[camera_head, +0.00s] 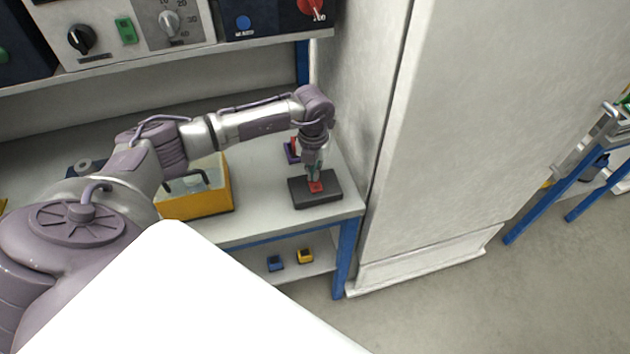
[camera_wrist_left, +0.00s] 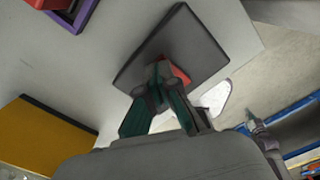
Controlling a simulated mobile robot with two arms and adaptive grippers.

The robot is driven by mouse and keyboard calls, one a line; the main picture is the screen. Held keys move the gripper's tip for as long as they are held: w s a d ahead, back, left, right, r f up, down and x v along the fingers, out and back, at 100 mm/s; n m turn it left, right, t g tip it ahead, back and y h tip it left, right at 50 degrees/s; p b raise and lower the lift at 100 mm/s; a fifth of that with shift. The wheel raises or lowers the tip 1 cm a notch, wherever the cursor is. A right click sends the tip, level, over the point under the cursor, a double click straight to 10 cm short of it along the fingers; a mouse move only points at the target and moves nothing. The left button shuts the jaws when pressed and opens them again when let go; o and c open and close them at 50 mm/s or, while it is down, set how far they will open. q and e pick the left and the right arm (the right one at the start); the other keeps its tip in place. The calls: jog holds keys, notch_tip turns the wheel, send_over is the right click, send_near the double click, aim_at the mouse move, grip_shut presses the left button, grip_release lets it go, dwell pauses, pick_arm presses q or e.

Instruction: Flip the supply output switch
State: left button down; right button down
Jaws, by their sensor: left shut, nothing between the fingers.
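A dark flat block (camera_head: 329,194) with a red part (camera_head: 316,187) on top sits near the right front corner of the bench. I cannot tell whether this is the supply output switch. My left gripper (camera_head: 314,177) points down at the red part. In the left wrist view the closed fingertips (camera_wrist_left: 160,72) are beside or against the red part (camera_wrist_left: 178,73) on the block (camera_wrist_left: 195,45), partly hiding it, with nothing held. A green switch (camera_head: 126,31) sits on the light panel above the bench. My right gripper is not in view.
A yellow bin (camera_head: 206,202) stands left of the block, a purple-framed red item (camera_head: 292,151) behind. A tall white cabinet (camera_head: 480,120) stands right.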

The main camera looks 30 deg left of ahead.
pick_arm(q)
jog(key=shift+f, duration=0.25)
jog(key=shift+r, duration=0.2)
jog(key=shift+r+p, duration=2.4)
jog(key=shift+r, duration=1.05)
jog(key=shift+f, duration=0.1)
